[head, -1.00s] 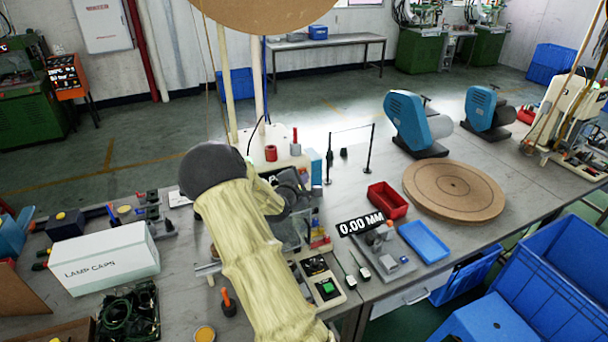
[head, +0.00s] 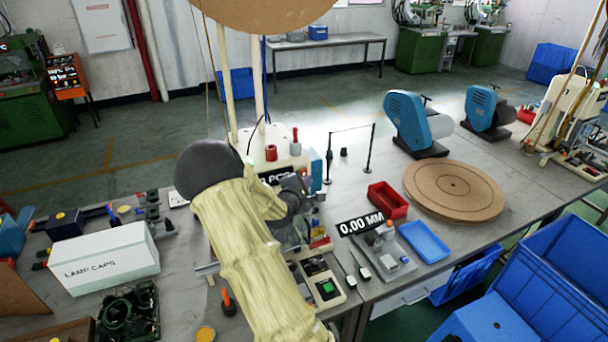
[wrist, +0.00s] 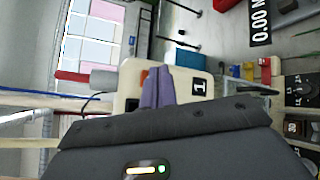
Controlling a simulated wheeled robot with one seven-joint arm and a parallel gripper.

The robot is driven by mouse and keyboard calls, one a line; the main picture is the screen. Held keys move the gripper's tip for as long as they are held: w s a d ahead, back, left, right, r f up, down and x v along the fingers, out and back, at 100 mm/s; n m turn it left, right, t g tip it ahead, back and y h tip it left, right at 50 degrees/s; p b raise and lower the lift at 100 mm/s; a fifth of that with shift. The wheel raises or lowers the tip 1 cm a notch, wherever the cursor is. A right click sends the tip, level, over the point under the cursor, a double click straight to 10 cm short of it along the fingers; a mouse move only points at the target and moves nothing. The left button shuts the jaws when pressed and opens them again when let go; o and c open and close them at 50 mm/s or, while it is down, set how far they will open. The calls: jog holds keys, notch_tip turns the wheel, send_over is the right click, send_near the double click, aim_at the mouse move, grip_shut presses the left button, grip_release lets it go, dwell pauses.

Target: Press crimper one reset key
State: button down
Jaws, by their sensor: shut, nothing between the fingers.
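The cream crimper (head: 283,163) stands on the bench behind my forearm in the head view. In the wrist view, its cream body (wrist: 190,86) carries a "1" label (wrist: 199,87). My gripper (wrist: 158,76) is shut and empty, its two purple-grey fingers together in front of that body. A small orange-red patch (wrist: 145,77) shows just beside the fingers, and a dark patch lies on their other side. I cannot tell which is the reset key, or whether the fingertips touch the machine. In the head view my dark gripper (head: 293,192) is partly hidden among the crimper's parts.
A black counter sign (head: 278,174) is partly covered by my arm. A control box with a green button (head: 327,288), a red bin (head: 387,199) and a blue tray (head: 425,241) lie to the right. A white lamp-caps box (head: 104,258) stands left.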

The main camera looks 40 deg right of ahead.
jog(key=s, duration=0.2)
jog(key=s+a, duration=0.1)
jog(key=s, duration=0.1)
jog(key=shift+s, duration=0.25)
dwell(0.8)
jog(key=s+a+f+m+g+y+b, duration=0.1)
jog(key=s+a+f+m+y+b, duration=0.25)
jog(key=a, duration=0.55)
jog(key=a+f+m+g+y, duration=0.15)
jog(key=a+m+y, duration=0.35)
jog(key=a, duration=0.5)
jog(key=s+a+m+g+y+b, duration=0.1)
jog(key=s+a+m+g+y, duration=0.2)
jog(key=s+a, duration=1)
jog(key=shift+s+r+m+y+b, duration=0.45)
jog(key=shift+s+m+y, duration=0.25)
jog(key=shift+s, duration=0.25)
